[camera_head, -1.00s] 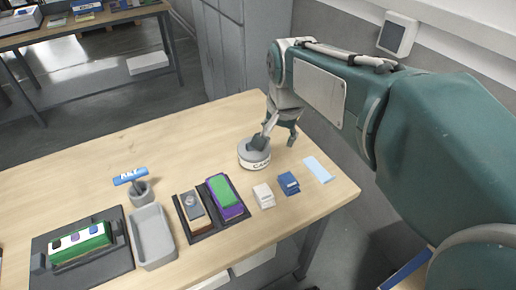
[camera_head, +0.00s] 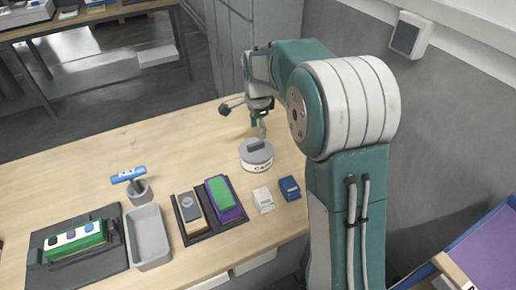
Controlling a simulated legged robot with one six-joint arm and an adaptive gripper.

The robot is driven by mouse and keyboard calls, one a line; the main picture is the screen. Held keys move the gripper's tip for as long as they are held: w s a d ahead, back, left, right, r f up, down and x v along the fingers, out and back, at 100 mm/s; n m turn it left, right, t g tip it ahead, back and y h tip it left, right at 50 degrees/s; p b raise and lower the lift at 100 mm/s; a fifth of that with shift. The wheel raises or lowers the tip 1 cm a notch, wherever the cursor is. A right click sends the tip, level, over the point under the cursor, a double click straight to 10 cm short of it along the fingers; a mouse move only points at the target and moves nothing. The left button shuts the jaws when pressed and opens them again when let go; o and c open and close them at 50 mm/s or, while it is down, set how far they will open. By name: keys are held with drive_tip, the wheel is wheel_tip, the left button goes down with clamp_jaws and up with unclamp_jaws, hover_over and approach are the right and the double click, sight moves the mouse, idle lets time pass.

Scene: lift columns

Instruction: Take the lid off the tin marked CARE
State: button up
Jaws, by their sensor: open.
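The round tin marked CARE (camera_head: 256,163) stands upright on the wooden table, with its white label facing me. Its grey lid (camera_head: 256,147) sits on top and has a dark raised block as a handle. My gripper (camera_head: 243,119) is open and empty, behind and above the tin. Its fingers are spread apart, one out to the left and one hanging down near the tin's far side. I cannot tell whether that finger touches the tin.
In front of the tin are a white box (camera_head: 263,200), a blue box (camera_head: 289,188) and a dark tray (camera_head: 215,228) with two blocks. Further left are a grey bin (camera_head: 148,240), a KEY-labelled item in a cup (camera_head: 138,190) and a black tray (camera_head: 50,270). The table's back left is clear.

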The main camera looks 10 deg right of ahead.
sight(255, 143)
drive_tip(key=shift+a+f, duration=0.35)
drive_tip(key=shift+f, duration=0.5)
wheel_tip(255, 143, down, 5)
drive_tip(key=shift+w+r, duration=0.15)
drive_tip(key=shift+r, duration=0.05)
drive_tip(key=shift+d+f, duration=0.2)
drive_tip(key=shift+f, duration=0.15)
drive_tip(key=shift+c, duration=0.3)
drive_tip(key=shift+a, duration=0.2)
clamp_jaws()
